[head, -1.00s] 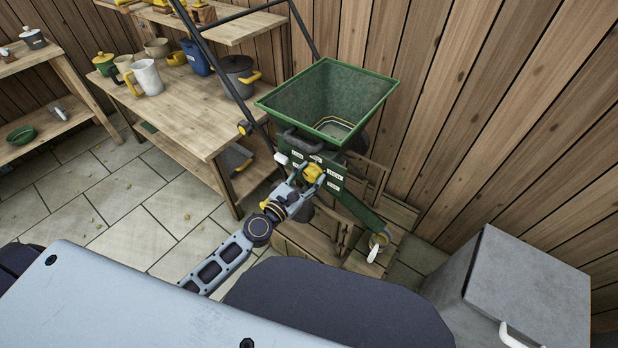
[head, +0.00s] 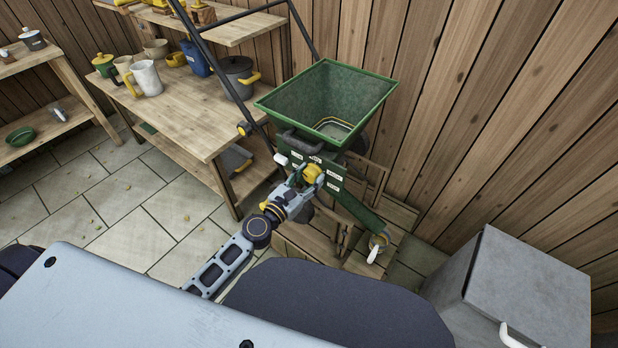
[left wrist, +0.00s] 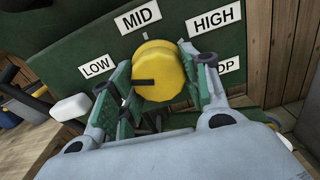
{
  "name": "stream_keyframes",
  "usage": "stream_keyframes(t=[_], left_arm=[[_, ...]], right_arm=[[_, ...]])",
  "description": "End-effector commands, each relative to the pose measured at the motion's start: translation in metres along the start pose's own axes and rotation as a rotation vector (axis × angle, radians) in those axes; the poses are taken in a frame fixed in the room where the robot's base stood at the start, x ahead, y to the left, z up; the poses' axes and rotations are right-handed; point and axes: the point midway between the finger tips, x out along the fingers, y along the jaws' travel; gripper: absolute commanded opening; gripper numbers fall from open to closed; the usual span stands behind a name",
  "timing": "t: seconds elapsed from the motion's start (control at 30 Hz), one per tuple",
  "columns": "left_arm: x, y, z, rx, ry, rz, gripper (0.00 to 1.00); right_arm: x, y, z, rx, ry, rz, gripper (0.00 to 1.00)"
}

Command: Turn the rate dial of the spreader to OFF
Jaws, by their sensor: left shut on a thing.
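The spreader's green hopper (head: 325,100) stands against the wooden wall, with a green front panel below it. The yellow rate dial (left wrist: 160,72) sits on that panel; it also shows in the head view (head: 313,173). Its dark mark points left, a little below the LOW label (left wrist: 97,67). The MID label (left wrist: 138,16) and HIGH label (left wrist: 213,20) are readable; a label ending in "OP" is partly hidden by a finger. No OFF label is readable. My left gripper (left wrist: 158,80) is shut on the dial, one finger on each side. My right gripper is not in view.
A workbench (head: 185,115) with jugs and pots stands left of the spreader. A grey metal bin (head: 530,285) stands at the right.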

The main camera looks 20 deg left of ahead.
Motion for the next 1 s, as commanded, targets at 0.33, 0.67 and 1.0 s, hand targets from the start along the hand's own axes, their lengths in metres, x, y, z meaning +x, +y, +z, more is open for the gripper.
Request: stream_keyframes(t=[0.33,0.67,1.0], left_arm=[[-0.0008,-0.0007,-0.0028,-0.049,0.003,0.0,0.23],[-0.0008,-0.0011,-0.0029,-0.096,0.004,0.0,0.22],[-0.0008,-0.0014,-0.0028,-0.16,0.004,0.0,0.22]], right_arm=[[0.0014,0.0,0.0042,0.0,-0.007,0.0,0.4],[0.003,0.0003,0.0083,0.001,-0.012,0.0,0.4],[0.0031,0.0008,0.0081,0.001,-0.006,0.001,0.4]])
